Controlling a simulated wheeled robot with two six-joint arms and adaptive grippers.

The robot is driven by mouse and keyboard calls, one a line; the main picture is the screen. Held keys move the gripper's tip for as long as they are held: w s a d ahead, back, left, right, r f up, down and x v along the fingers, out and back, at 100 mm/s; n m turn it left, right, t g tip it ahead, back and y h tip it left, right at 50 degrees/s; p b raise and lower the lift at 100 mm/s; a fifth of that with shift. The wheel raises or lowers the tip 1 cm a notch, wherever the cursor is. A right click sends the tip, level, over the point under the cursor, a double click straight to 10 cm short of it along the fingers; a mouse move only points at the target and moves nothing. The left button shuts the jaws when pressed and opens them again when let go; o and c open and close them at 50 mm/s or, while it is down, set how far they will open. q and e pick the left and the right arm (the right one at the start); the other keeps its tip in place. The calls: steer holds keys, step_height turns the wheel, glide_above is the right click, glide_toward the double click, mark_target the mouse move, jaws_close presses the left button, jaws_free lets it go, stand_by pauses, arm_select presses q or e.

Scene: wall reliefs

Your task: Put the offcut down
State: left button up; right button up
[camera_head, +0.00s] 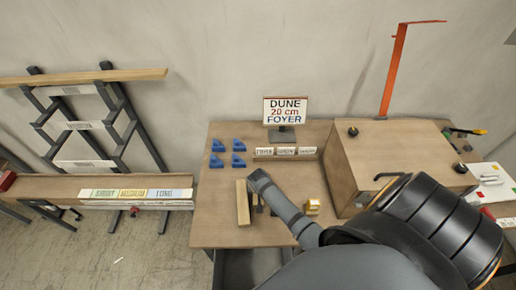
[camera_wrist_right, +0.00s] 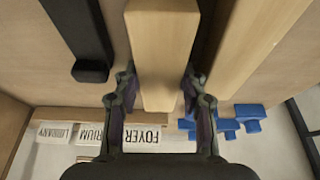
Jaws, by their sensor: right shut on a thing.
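My right gripper (camera_head: 256,184) is low over the workbench, its arm coming in from the lower right. In the right wrist view, this gripper (camera_wrist_right: 160,92) is shut on a pale wooden offcut (camera_wrist_right: 160,45), one finger at each side. In the head view the offcut is mostly hidden by my gripper and arm. A second pale wooden piece (camera_head: 243,203) lies just left of it; it also shows in the wrist view (camera_wrist_right: 258,45), on the right, with a narrow gap. I cannot tell whether the held offcut touches the bench. My left gripper is not in view.
Name cards (camera_head: 286,152), several blue blocks (camera_head: 217,146) and a "DUNE 20 cm FOYER" sign (camera_head: 286,110) stand farther back on the workbench (camera_head: 215,220). A dark bar (camera_wrist_right: 82,40) is beside the offcut. A large wooden box (camera_head: 390,165) stands right. The bench's front left is clear.

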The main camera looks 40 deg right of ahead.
steer(key=shift+f, duration=0.1)
steer(key=o, duration=1)
steer(key=shift+f, duration=0.1)
steer(key=shift+o, duration=0.2)
steer(key=v, duration=1.2)
